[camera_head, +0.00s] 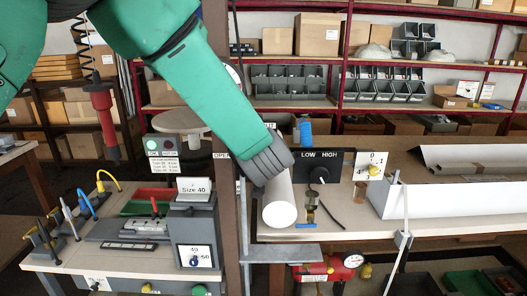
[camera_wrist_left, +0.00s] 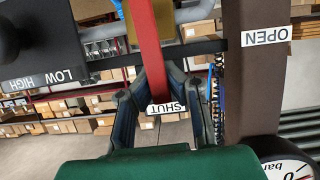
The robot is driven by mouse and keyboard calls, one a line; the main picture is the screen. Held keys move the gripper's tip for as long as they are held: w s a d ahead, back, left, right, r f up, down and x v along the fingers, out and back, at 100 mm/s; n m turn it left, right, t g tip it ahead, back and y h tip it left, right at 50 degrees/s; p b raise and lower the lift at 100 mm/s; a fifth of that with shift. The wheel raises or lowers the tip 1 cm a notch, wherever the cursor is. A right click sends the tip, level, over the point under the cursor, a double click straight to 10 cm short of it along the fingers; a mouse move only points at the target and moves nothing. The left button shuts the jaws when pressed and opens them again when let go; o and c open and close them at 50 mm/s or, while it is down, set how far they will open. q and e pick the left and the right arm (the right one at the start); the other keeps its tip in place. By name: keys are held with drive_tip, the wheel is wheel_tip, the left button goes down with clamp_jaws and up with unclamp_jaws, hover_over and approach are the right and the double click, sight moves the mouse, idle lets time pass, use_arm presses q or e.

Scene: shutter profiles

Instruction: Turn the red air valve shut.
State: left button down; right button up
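The red valve handle (camera_wrist_left: 148,50) runs down from the top of the left wrist view, its free end at the white SHUT label (camera_wrist_left: 166,108). The OPEN label (camera_wrist_left: 265,36) is on the brown post (camera_wrist_left: 252,95), off to one side. My left gripper (camera_wrist_left: 156,72) has one finger on each side of the handle, tips close to its edges; whether they press on it is not clear. In the head view my left gripper (camera_head: 268,165) is right of the post, below the SHUT label, and hides the handle. My right gripper is not in view.
A white cylinder (camera_head: 280,205) is just below my left gripper. A black LOW/HIGH switch panel (camera_head: 321,168) stands to its right, above the bench. A gauge (camera_wrist_left: 290,170) is beside the post.

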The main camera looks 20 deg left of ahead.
use_arm(q)
drive_tip(key=shift+s+d+f+m+g, duration=0.15)
drive_tip(key=shift+s+d+f, duration=0.1)
drive_tip(key=shift+f, duration=0.2)
drive_tip(key=shift+s+d+f+m+g, duration=0.1)
drive_tip(key=shift+d+f+m+g, duration=0.1)
drive_tip(key=shift+f, duration=0.2)
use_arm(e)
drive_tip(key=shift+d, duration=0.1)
use_arm(q)
drive_tip(key=c, duration=1.5)
unclamp_jaws()
drive_tip(key=shift+s, duration=0.1)
drive_tip(key=shift+c, duration=0.2)
drive_tip(key=shift+d+r, duration=0.25)
drive_tip(key=shift+r, duration=0.25)
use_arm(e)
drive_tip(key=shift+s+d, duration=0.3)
use_arm(q)
drive_tip(key=shift+s, duration=0.15)
drive_tip(key=v, duration=1.2)
drive_tip(key=shift+f, duration=0.2)
